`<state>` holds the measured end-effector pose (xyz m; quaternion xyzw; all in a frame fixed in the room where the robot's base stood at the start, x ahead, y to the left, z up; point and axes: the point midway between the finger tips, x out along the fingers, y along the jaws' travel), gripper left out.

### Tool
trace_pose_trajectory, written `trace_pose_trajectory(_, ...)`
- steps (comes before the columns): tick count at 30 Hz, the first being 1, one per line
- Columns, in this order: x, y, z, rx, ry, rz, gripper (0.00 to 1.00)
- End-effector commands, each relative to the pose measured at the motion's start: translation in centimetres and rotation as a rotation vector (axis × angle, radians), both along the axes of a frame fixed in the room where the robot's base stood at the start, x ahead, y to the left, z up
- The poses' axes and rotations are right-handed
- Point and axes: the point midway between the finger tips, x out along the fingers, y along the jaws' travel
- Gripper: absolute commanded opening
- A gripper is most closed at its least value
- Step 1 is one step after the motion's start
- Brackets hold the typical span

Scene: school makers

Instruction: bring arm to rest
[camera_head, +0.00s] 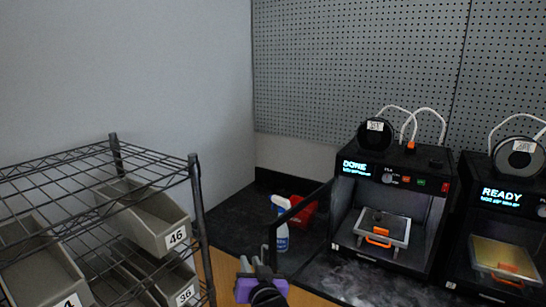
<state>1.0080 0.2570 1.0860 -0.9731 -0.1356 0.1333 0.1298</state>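My gripper (258,268) shows at the bottom centre of the head view, in front of the black counter's front edge. It has grey fingers, a purple part and a black wrist. I cannot tell whether the fingers are apart or closed. I see no object clearly held in it. To its right, a 3D printer (440,215) with a "DONE" screen stands with its door frame (272,240) swung open toward my gripper. Inside it lies a grey plate (398,228) with an orange handle and a small dark item on top.
A second printer (465,215) reading "READY" stands at the right. A spray bottle (281,225) and a red bin (304,213) are on the black counter (235,212). A wire shelf (110,150) with grey numbered bins (150,222) stands at the left.

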Motion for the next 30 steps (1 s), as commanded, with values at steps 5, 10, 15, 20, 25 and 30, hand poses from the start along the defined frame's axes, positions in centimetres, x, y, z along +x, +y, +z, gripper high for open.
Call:
trace_pose_trajectory(5,-6.0,-4.2,-3.4,-0.035,-0.105,0.003,0.19)
trace_pose_trajectory(10,-12.3,-8.0,-5.1,-0.073,-0.196,-0.01,0.19)
trace_pose_trajectory(15,-18.9,-11.9,-5.8,-0.115,-0.266,-0.038,0.19)
trace_pose_trajectory(20,-25.3,-15.2,-5.8,-0.153,-0.312,-0.072,0.19)
trace_pose_trajectory(25,-31.9,-18.4,-5.0,-0.193,-0.337,-0.112,0.19)
trace_pose_trajectory(30,-38.1,-21.0,-4.1,-0.226,-0.327,-0.151,0.19)
